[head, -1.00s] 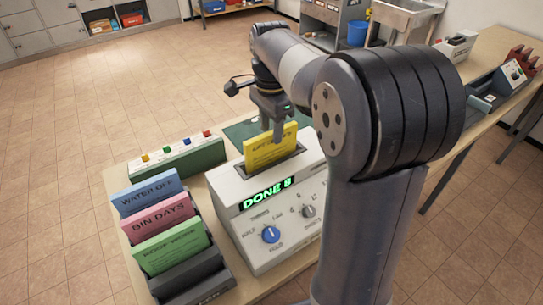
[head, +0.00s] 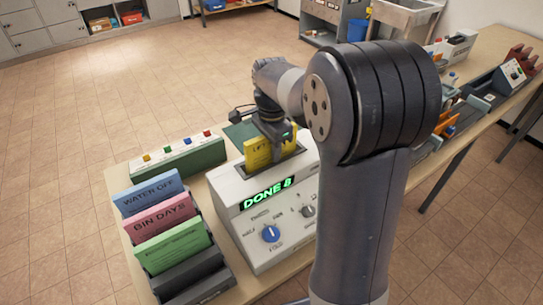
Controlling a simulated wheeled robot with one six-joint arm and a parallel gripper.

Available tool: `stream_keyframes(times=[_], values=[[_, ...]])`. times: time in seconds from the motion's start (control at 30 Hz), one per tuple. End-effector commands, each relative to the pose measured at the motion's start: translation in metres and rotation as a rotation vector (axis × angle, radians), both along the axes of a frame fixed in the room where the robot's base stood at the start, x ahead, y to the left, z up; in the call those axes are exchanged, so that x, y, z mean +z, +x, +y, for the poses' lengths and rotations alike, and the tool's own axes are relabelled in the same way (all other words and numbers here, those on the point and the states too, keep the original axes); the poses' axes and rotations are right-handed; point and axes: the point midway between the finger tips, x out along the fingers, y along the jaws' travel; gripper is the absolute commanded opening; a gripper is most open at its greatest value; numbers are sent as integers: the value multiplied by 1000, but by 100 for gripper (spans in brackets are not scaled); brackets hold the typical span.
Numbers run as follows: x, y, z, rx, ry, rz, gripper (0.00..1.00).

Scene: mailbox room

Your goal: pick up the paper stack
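The yellow paper stack (head: 258,153) stands upright in the top slot of the white machine (head: 230,187), with its upper part showing. The machine's green display reads "DONE 8". My gripper (head: 277,150) is down at the stack from above, and one finger passes in front of its printed face. The far finger is hidden behind the paper, so I cannot tell whether the fingers are pressed on it or just around it.
A dark rack (head: 193,275) at the left holds blue (head: 148,192), pink (head: 160,217) and green (head: 172,246) paper stacks. A green box with coloured buttons (head: 178,159) stands behind it. More devices (head: 490,85) sit on the bench at the right. Open floor lies beyond.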

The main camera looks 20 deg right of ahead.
Motion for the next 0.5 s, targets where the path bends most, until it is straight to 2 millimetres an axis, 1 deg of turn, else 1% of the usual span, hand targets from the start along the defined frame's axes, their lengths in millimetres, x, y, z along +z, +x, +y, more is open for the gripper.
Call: stream_keyframes(times=[0.03, 0.07, 0.3, 0.5], values=[[0, 0, 0, 0, 0, 0, 23], [0, 0, 0, 0, 0, 0, 20], [0, 0, 0, 0, 0, 0, 1], [0, 0, 0, 0, 0, 0, 0]])
